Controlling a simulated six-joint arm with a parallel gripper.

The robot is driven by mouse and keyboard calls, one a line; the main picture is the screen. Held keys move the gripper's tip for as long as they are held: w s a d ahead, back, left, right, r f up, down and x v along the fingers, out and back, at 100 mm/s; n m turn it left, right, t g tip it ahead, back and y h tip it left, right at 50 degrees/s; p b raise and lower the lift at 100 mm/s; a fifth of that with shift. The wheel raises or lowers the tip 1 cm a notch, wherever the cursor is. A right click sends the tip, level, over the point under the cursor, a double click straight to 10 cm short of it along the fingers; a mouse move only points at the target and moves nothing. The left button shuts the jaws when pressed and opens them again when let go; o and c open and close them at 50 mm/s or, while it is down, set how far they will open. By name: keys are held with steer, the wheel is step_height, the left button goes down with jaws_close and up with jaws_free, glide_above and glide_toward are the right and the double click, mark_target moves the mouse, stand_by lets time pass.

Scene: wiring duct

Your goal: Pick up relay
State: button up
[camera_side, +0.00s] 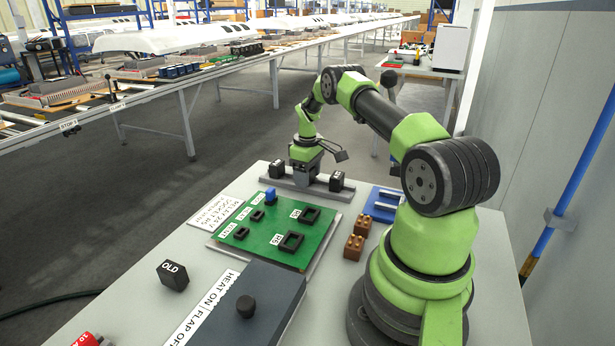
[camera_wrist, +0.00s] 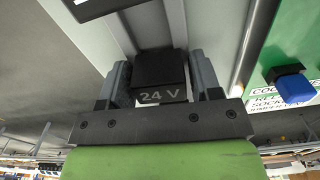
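A black relay marked "24 V" (camera_wrist: 161,78) sits between the two grey fingers of my gripper (camera_wrist: 160,70) in the wrist view. The fingers stand on either side of it, with what look like narrow gaps. In the side view my gripper (camera_side: 306,172) is low over the grey rail (camera_side: 318,187), pointing down. The relay between the fingers is hidden there. Two other black relays stand on the rail, one at the left (camera_side: 277,168) and one at the right (camera_side: 336,181). Part of a black block (camera_wrist: 95,6) shows at the top of the wrist view.
A green board (camera_side: 262,232) with black sockets and a blue part (camera_side: 270,195) lies in front of the rail. A black block marked "OLD" (camera_side: 173,275), a dark box with a knob (camera_side: 250,310), brown blocks (camera_side: 353,247) and a blue tray (camera_side: 383,204) stand nearby.

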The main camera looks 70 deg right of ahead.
steer(key=c, duration=0.6)
steer(key=shift+r, duration=0.1)
step_height(320, 180, up, 9)
steer(key=shift+a+r, duration=0.15)
steer(key=shift+r, duration=0.05)
steer(key=shift+a+r, duration=0.2)
steer(key=shift+a, duration=0.1)
steer(key=shift+n, duration=0.4)
steer(key=s+a, duration=0.2)
steer(key=a, duration=0.2)
steer(key=s+a, duration=0.2)
steer(key=a, duration=0.3)
steer(key=s+a, duration=0.2)
steer(key=a, duration=0.2)
steer(key=shift+s+a+f, duration=0.1)
steer(key=shift+s+a, duration=0.15)
steer(key=shift+s, duration=0.05)
